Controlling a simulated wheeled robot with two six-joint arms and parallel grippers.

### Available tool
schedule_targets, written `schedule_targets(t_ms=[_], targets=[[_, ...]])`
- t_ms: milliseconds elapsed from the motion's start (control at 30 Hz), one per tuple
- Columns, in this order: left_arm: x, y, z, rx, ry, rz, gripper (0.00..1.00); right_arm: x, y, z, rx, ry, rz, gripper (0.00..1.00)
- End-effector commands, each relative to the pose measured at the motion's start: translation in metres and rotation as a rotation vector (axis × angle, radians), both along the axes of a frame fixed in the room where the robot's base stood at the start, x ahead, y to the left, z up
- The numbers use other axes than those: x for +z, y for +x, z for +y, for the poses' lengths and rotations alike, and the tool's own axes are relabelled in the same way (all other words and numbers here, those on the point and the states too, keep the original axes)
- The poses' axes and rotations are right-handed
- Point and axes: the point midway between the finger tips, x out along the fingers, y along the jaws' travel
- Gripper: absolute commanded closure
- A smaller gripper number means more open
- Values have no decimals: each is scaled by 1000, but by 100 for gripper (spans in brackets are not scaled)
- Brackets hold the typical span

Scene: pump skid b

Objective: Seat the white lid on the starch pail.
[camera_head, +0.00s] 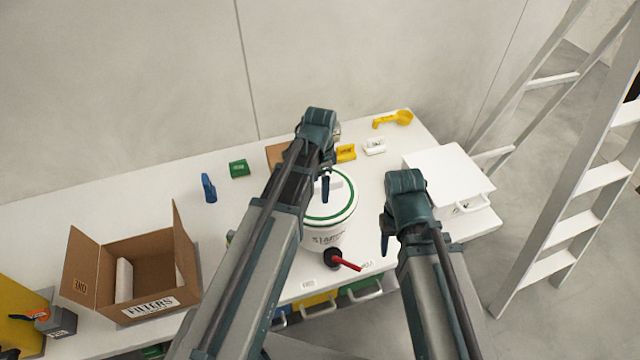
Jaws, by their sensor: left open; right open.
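The starch pail (322,239) is white with a printed label and stands near the front edge of the bench. A round white lid (338,199) with a green ring and a raised white grip lies over its top. Whether it is fully down I cannot tell. My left gripper (325,188) is open and points down over the lid; its arm hides the left side of the lid and pail. Whether its fingers touch the lid grip I cannot tell. My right gripper (386,243) is open and empty, just right of the pail.
A black tap with a red lever (346,262) juts from the pail's front. A white box (448,172) is at right, with a ladder (560,200) beyond. Small yellow, green and blue items lie along the back.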

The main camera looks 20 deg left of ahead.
Motion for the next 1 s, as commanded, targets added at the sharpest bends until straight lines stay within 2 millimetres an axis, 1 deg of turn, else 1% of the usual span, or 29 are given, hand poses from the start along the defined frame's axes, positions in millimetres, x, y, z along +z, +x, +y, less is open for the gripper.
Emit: schedule_targets(t_ms=[167, 1000], targets=[[6, 0, 0, 0, 0, 0, 11, 6, 0, 0, -1, 0, 0, 50], [55, 0, 0, 0, 0, 0, 11, 55, 0, 0, -10, 2, 0, 50]])
